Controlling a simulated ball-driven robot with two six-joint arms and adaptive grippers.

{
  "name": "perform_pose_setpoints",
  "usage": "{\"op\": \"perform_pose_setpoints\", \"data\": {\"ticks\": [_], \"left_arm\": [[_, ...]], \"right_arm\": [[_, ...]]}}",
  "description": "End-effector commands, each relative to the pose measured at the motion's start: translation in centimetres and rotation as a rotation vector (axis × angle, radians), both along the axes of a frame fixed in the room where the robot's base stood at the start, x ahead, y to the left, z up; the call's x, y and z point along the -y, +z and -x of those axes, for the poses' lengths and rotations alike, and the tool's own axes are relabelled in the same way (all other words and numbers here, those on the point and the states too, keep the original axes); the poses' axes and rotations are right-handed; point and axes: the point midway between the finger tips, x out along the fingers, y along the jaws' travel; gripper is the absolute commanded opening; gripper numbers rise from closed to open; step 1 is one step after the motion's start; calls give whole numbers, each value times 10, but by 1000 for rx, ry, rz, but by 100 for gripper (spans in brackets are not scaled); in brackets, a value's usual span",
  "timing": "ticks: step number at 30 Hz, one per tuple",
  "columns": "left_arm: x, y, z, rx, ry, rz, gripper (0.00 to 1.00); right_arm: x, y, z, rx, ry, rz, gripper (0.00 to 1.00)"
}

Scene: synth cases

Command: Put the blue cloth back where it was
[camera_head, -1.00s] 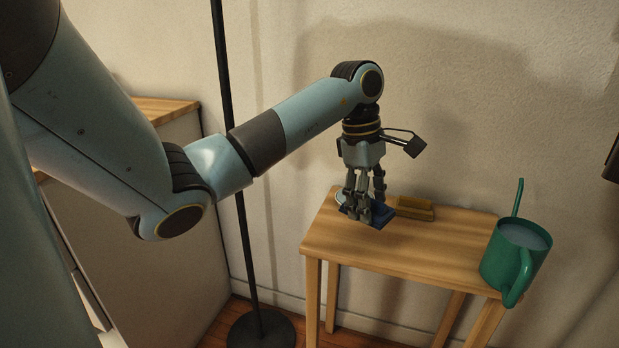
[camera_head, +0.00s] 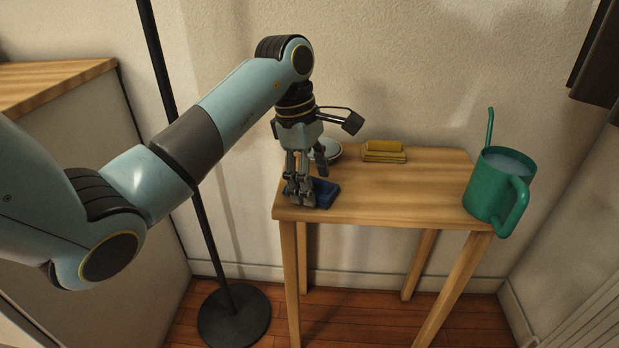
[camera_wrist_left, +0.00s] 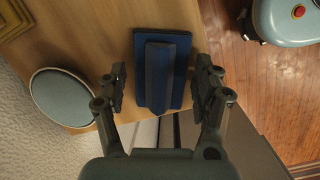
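The blue cloth (camera_head: 326,193) lies on the small wooden table (camera_head: 430,195), close to its front left corner. In the left wrist view the blue cloth (camera_wrist_left: 180,60) is a dark blue rectangle with a raised ridge along its middle. My left gripper (camera_head: 305,200) points down at the cloth, and its fingers hide part of it in the head view. In the left wrist view my left gripper (camera_wrist_left: 158,88) is open, with one finger on each side of the cloth and gaps between fingers and ridge. My right gripper is not in view.
A yellow sponge-like block (camera_head: 384,152) lies at the table's back. A pale round dish (camera_head: 329,150) sits behind my left gripper. A green watering can (camera_head: 500,188) stands at the right end. A black pole (camera_head: 205,220) stands left of the table. The table's middle is clear.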

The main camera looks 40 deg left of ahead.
Motion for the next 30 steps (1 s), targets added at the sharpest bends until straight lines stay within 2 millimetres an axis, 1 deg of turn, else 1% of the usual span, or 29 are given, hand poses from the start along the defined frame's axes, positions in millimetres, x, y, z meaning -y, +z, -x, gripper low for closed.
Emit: {"op": "perform_pose_setpoints", "data": {"ticks": [1, 2, 10, 13, 17, 21, 24, 27, 30], "left_arm": [[0, 0, 0, 0, 0, 0, 76], [0, 0, 0, 0, 0, 0, 80], [0, 1, 0, 1, 0, 0, 80], [-2, 9, 0, 3, 0, -2, 80], [-5, 32, 2, 5, 0, -2, 80], [-11, 65, 4, 8, 1, -2, 80], [-15, 85, 6, 7, -1, -2, 80], [-18, 102, 9, 5, 0, -2, 80], [-20, 114, 10, 4, 1, -2, 80]], "right_arm": [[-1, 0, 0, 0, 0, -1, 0], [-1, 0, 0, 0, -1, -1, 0], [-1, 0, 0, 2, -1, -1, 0], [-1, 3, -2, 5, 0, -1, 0], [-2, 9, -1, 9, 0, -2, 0], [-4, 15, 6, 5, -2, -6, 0], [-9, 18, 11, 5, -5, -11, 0], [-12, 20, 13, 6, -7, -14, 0], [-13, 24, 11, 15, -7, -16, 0]]}}
